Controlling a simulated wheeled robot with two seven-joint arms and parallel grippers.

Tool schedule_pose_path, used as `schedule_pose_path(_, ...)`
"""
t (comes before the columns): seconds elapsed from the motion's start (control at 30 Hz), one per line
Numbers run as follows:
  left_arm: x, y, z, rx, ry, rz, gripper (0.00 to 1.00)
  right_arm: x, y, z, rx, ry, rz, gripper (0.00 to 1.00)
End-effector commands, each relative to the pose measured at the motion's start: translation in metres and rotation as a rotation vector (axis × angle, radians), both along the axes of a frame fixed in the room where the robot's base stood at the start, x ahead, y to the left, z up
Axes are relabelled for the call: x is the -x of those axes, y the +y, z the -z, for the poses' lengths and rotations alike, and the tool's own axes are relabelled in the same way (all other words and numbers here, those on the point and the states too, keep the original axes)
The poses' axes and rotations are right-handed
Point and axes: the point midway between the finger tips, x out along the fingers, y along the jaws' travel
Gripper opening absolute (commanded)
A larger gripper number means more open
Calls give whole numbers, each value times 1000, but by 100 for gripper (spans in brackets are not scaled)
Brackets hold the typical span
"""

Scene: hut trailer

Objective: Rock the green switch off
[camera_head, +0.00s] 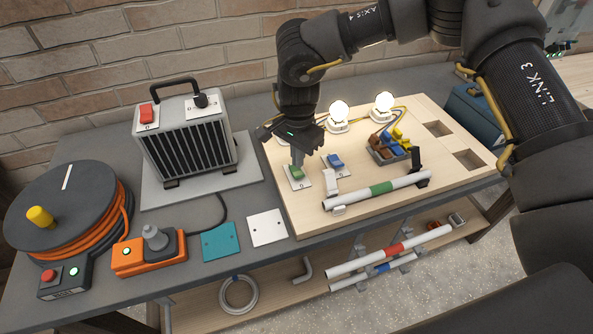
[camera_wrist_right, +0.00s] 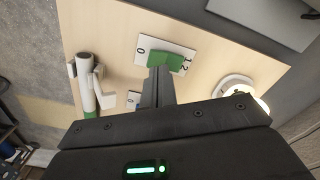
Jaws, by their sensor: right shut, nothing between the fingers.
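The green switch (camera_head: 297,173) is a rocker on a white plate on the light wooden board. In the right wrist view, the green switch (camera_wrist_right: 169,56) has a 0 on the left side of its plate and other marks on the right. My right gripper (camera_head: 298,160) is shut and empty, pointing down right above the green switch. In the wrist view its fingertips (camera_wrist_right: 161,70) overlap the rocker's near edge and hide part of it. I cannot tell whether they touch. My left gripper is not in view.
A blue switch (camera_head: 335,161) sits just right of the green one. Two lit bulbs (camera_head: 338,112) (camera_head: 384,104) stand behind. A white tube with a green band (camera_head: 381,188) lies in front. A heater (camera_head: 187,142) and cable reel (camera_head: 62,212) stand left.

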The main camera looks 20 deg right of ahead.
Motion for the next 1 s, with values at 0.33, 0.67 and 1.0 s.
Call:
schedule_pose_path(0.33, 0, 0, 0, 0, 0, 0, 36, 0, 0, 0, 0, 0, 0, 0)
schedule_pose_path(0.67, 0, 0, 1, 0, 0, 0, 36, 0, 0, 1, 0, 0, 0, 0)
schedule_pose_path(1.0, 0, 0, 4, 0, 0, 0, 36, 0, 0, 6, 0, 0, 0, 0)
